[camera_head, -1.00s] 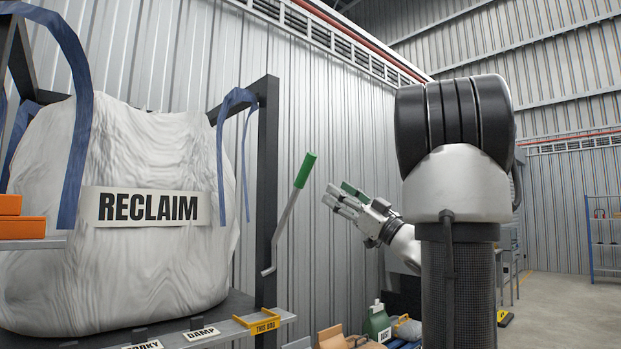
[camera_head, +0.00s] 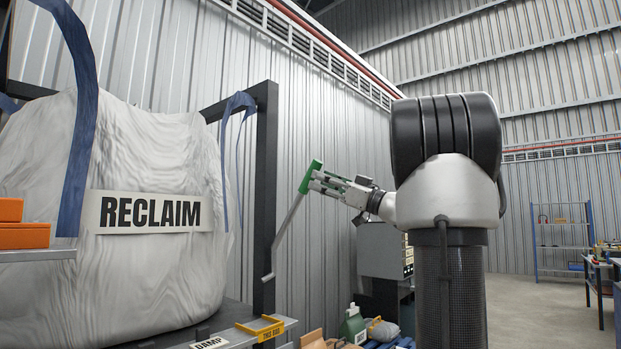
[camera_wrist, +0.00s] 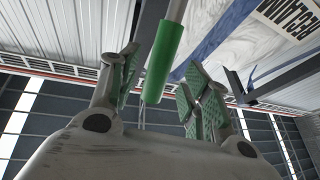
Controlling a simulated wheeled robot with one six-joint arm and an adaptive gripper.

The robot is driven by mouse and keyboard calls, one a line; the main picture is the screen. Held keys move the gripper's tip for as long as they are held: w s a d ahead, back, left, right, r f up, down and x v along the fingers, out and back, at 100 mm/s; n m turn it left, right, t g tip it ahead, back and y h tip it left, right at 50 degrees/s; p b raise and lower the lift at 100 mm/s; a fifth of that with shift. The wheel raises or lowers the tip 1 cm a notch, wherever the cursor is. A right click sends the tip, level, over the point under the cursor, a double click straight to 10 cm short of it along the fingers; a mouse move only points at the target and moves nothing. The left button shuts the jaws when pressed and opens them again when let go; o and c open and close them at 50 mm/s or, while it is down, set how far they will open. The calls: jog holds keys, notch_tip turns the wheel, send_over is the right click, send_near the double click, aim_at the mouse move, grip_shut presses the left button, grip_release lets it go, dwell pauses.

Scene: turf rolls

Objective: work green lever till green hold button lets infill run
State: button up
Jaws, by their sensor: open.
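The green lever (camera_head: 311,178) has a green grip on a bent grey rod that slants down to the left, beside the dark frame of the bag. My gripper (camera_head: 318,183) is at the grip in the head view. In the wrist view the green grip (camera_wrist: 164,62) hangs between the two open, green-padded fingers of my gripper (camera_wrist: 158,92). A gap shows on either side of the grip, so the fingers do not close on it. No green hold button can be made out.
A large white bag (camera_head: 150,270) labelled RECLAIM hangs in a dark frame (camera_head: 267,200) at the left. Several sacks lie on the floor under my arm. Shelving (camera_head: 562,240) and open floor (camera_head: 540,305) are at the right.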

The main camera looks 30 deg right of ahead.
jog(key=shift+x, duration=2.3)
grip_shut()
